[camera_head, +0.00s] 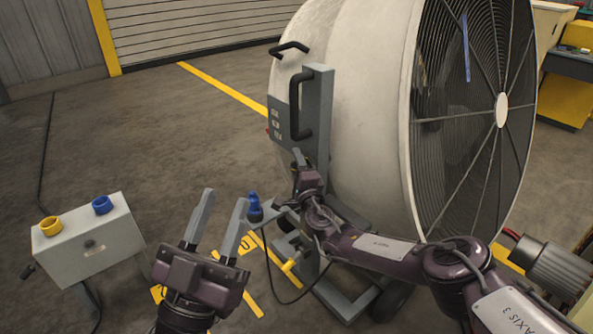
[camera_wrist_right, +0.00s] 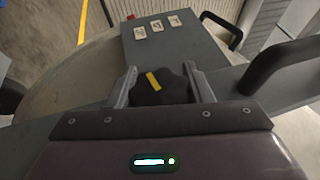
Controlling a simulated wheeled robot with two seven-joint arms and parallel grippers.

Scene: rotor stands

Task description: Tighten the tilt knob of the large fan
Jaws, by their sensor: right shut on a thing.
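The large fan (camera_head: 345,90) is a pale drum with a dark round grille, on a wheeled grey stand. My right gripper (camera_head: 298,160) is at the side of the drum, by the grey upright of the stand. In the right wrist view, the tilt knob (camera_wrist_right: 153,82), black with a yellow mark, sits between the two fingers of my right gripper (camera_wrist_right: 160,88), which is shut on it. In the head view the knob is mostly hidden by that gripper. My left gripper (camera_head: 222,215) is open and empty, its fingers pointing up and away above the floor.
A blue plug-like part (camera_head: 254,207) is on the stand near my left gripper. Black handles (camera_head: 300,105) stick out beside the knob. The floor at upper left is clear.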

